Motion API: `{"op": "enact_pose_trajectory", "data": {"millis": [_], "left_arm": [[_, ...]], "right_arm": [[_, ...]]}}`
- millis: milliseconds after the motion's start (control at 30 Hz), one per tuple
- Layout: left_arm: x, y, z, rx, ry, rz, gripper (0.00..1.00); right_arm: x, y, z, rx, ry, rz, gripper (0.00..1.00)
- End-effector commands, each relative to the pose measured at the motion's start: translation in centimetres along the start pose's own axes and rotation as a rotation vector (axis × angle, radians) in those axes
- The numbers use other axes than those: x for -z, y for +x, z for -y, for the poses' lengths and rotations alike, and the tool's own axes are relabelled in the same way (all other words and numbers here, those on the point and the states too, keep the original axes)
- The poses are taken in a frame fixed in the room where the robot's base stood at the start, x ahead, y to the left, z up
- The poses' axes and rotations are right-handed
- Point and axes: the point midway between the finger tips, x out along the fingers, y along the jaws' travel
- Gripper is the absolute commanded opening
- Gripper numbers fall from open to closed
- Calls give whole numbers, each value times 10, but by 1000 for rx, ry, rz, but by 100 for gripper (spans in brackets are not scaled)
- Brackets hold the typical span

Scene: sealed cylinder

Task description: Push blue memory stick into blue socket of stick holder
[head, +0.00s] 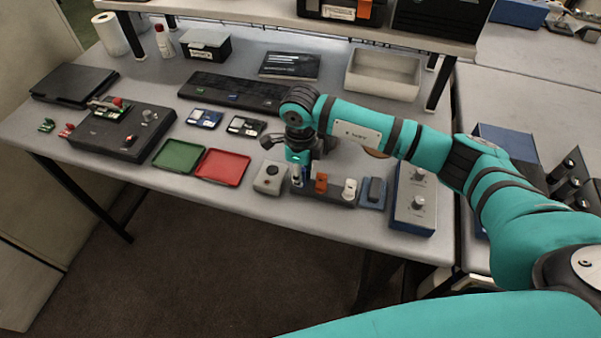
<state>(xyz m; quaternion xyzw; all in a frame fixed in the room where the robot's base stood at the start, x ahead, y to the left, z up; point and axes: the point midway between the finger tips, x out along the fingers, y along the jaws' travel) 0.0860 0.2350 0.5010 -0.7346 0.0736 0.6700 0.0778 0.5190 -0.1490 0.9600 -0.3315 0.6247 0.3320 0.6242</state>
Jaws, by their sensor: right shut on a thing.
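My right gripper (299,158) points down at the left end of a dark rack (335,199) near the table's front edge. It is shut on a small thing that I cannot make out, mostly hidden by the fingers. A long black bar (210,86) lies behind, towards the back of the table. A small blue patch (232,97) shows on its front; it may be the blue stick or socket, too small to tell. My left gripper is not in view.
The rack holds an orange piece (321,183) and a white piece (349,189). A grey button box (270,177) stands left of it, a knob box (414,198) right. Green (179,156) and red (220,167) trays lie further left. A beige bin (383,74) stands behind.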

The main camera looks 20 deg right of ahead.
Motion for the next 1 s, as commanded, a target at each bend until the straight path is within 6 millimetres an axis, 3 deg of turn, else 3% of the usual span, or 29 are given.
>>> {"op": "enact_pose_trajectory", "data": {"millis": [267, 300, 467, 767, 1000], "left_arm": [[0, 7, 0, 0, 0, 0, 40], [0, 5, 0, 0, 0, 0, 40], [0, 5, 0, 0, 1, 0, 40], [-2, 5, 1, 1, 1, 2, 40], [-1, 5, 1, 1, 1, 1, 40]], "right_arm": [[0, 7, 0, 0, 0, 0, 0], [0, 5, 0, 0, 0, 0, 20], [0, 5, 0, 0, 0, 0, 41], [0, 4, 0, 0, 0, 0, 42], [0, -29, 1, 4, -2, 2, 42]]}}
